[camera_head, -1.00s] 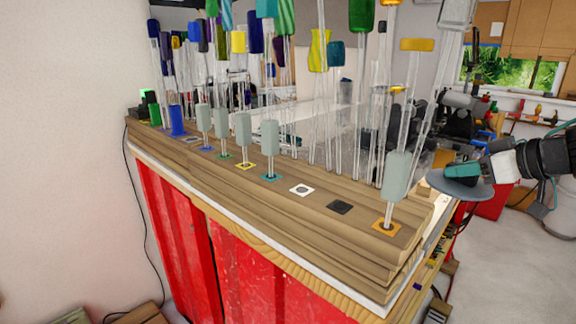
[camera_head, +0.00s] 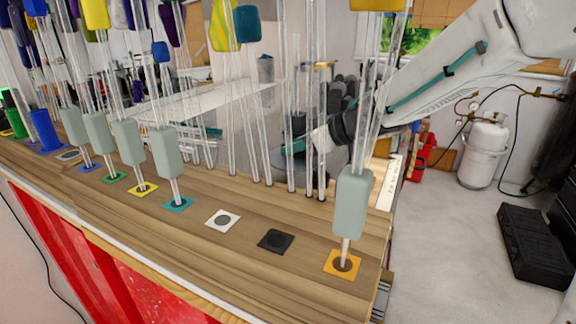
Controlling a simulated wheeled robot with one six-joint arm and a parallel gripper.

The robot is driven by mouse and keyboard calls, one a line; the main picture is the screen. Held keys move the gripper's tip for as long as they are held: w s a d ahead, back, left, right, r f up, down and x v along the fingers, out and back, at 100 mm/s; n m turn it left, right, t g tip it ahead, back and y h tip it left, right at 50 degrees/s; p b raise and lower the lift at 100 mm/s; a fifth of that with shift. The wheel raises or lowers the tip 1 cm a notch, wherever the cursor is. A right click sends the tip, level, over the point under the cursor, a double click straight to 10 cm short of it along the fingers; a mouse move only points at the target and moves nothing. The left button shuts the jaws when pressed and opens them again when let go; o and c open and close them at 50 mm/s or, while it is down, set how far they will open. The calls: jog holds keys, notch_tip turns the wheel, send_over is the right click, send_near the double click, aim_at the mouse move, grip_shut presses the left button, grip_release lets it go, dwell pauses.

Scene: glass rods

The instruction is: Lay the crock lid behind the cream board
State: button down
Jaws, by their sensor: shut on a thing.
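The crock lid (camera_head: 288,149) is a blue-grey disc, seen behind the glass rods near the middle of the view. My gripper (camera_head: 304,144) is shut on it and holds it up beyond the wooden rod stand. Rods partly hide both the lid and the fingers. I cannot pick out the cream board for certain; a pale flat surface (camera_head: 212,107) shows through the rods to the left of the lid.
Several upright glass rods with coloured ends stand on the wooden stand (camera_head: 128,212), close in front of my gripper. A grey-green capped rod (camera_head: 352,205) stands at its right end. A white gas cylinder (camera_head: 484,153) and black case (camera_head: 535,243) stand right, on open floor.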

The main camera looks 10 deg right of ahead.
jog(key=shift+a+f, duration=0.3)
jog(key=shift+f, duration=0.6)
jog(key=shift+s+f, duration=0.1)
jog(key=shift+f, duration=1.55)
jog(key=shift+f, duration=0.1)
jog(key=c, duration=1.2)
grip_release()
jog(key=v, duration=1.2)
